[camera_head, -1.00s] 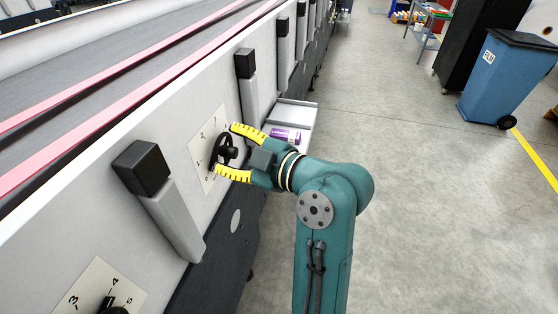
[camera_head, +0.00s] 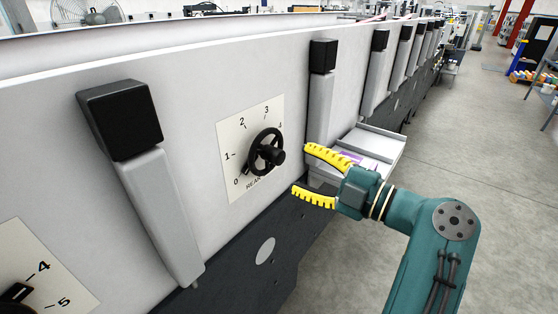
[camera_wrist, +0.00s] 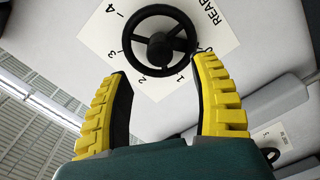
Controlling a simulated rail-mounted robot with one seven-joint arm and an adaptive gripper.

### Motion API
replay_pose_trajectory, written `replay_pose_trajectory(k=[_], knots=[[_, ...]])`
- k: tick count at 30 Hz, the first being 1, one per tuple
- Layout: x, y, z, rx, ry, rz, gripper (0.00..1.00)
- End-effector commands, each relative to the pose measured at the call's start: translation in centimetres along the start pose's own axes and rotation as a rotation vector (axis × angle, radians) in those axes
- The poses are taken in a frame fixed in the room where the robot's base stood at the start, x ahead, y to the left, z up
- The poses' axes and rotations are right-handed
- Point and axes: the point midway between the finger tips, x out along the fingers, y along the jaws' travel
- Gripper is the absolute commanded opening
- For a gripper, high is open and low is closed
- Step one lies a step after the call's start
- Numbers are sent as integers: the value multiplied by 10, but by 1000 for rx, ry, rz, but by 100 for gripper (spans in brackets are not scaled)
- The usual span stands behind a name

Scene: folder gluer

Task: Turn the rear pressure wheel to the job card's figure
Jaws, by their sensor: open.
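The rear pressure wheel (camera_head: 266,152) is a black handwheel with a hub knob. It sits on a white dial plate (camera_head: 232,142) marked 0 to 4 and labelled REAR. The wheel also shows in the wrist view (camera_wrist: 160,42), where the plate appears turned over. My gripper (camera_head: 300,169) is open and empty, to the right of the wheel and apart from it. In the wrist view its yellow ribbed fingers (camera_wrist: 160,72) stand either side, short of the rim. I cannot clearly read the wheel's setting. I see no readable job card.
A grey post with a black cap (camera_head: 120,120) stands left of the dial, another (camera_head: 322,100) to its right. A tray (camera_head: 378,145) holding a purple item lies behind my gripper. Another dial plate (camera_head: 45,275) is at lower left.

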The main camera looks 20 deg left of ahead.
Motion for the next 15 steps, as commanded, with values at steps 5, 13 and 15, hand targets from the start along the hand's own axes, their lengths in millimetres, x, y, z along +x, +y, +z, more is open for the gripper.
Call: replay_pose_trajectory(k=[5,13,15], knots=[[42,-2,0,0,2,-1,63],[69,0,0,-1,-1,1,63],[70,0,0,0,-2,1,63]])
